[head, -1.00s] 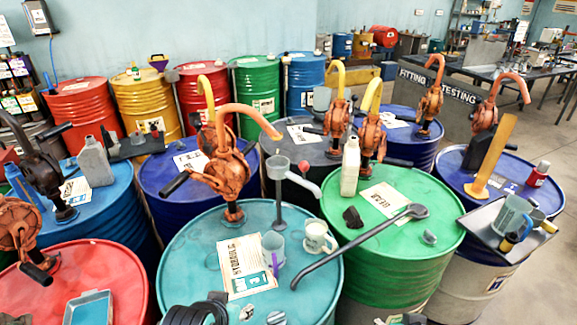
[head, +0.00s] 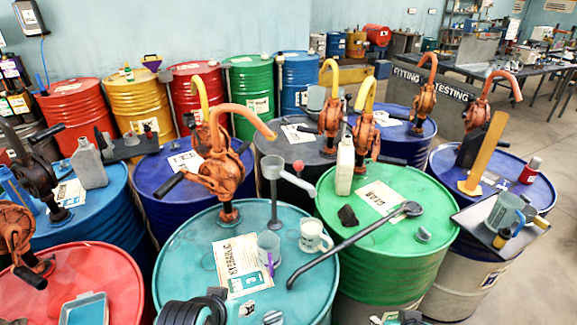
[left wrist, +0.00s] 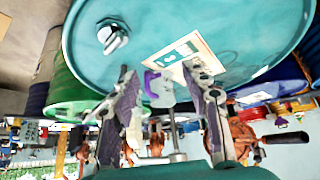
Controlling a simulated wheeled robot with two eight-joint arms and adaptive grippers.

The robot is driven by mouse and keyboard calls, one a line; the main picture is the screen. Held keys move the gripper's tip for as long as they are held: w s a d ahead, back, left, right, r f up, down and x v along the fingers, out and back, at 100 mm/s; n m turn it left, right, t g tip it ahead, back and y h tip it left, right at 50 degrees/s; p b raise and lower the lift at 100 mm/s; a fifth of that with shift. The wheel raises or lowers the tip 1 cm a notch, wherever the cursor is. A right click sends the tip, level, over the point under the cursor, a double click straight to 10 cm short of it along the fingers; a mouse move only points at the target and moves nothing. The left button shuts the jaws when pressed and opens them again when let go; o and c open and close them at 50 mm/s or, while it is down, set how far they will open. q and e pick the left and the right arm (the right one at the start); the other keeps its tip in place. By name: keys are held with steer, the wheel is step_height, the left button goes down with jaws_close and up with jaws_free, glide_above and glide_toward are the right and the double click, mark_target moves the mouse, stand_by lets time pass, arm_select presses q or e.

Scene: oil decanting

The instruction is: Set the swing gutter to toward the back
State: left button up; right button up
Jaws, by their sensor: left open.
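The swing gutter (head: 298,180) is a pale arm with a red ball knob (head: 298,166). It reaches right and slightly toward me from the grey funnel (head: 275,165) on a thin post, which stands on the teal drum (head: 185,250). In the left wrist view, which is upside down, my left gripper (left wrist: 157,70) is open and empty above the teal drum. The stand's post (left wrist: 173,130) shows between its fingers, apart from them. My right gripper is not in view.
A clear cup with a purple handle (head: 269,250), a white mug (head: 314,237) and a paper sheet (head: 238,262) sit near the post. An orange hand pump (head: 222,170) stands left of the funnel. A long dark bar (head: 345,248) crosses to the green drum (head: 430,190).

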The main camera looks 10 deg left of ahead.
arm_select(q)
steer(key=w+d+r+m+h+p, duration=0.2)
steer(key=w+d+r+h, duration=0.3)
steer(key=w, duration=0.3)
steer(key=m+t+h+p, duration=0.3)
steer(key=t+h+p, duration=0.1)
steer(key=t+h, duration=0.25)
glide_toward(295, 167)
steer(key=x, duration=0.4)
steer(key=shift+y, duration=0.25)
steer(key=b+x, duration=0.1)
steer(key=x, duration=0.6)
steer(key=shift+w+d, duration=0.1)
steer(key=shift+w, duration=0.1)
jaws_close()
